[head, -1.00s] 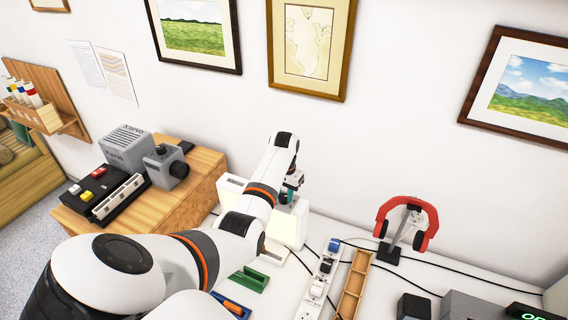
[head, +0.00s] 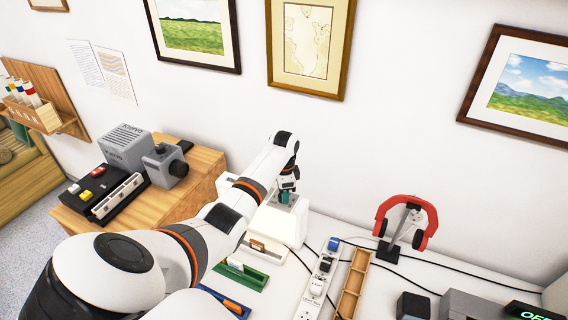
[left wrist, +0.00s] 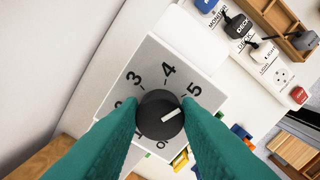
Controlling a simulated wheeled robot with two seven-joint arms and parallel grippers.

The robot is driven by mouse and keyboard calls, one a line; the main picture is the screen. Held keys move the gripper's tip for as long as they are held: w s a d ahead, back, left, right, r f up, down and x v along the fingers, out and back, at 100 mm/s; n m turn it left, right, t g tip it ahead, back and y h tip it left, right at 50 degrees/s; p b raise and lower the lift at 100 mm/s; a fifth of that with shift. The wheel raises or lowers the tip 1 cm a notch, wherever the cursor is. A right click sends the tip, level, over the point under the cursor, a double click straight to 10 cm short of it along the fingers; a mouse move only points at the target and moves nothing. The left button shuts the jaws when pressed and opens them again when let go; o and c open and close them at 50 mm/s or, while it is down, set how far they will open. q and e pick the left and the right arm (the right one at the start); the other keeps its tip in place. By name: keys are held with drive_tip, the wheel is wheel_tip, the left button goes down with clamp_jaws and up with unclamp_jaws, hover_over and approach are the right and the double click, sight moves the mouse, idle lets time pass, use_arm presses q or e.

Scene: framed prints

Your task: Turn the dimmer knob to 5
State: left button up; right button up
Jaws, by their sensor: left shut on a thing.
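The dimmer knob (left wrist: 160,115) is round and black with a white pointer line. It sits on a pale dial plate (left wrist: 165,62) with printed numbers. The pointer aims right and slightly up, close to the 5 and a little below its direction. My left gripper (left wrist: 160,108) is shut on the knob, with a teal finger on each side. In the head view, my left gripper (head: 286,196) reaches down onto the white dimmer box (head: 283,222), and the knob is hidden there. Part of the low-number side of the dial is hidden by the fingers. My right gripper is not in view.
A power strip (head: 318,284) with plugs and a wooden tray (head: 352,284) lie right of the box. A green tray (head: 250,277) is in front. The wall with framed prints is behind.

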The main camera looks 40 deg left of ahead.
use_arm(q)
drive_tip(key=shift+m, duration=0.6)
drive_tip(key=o, duration=1)
drive_tip(key=shift+c, duration=0.2)
wheel_tip(320, 180, up, 12)
drive_tip(key=b, duration=0.4)
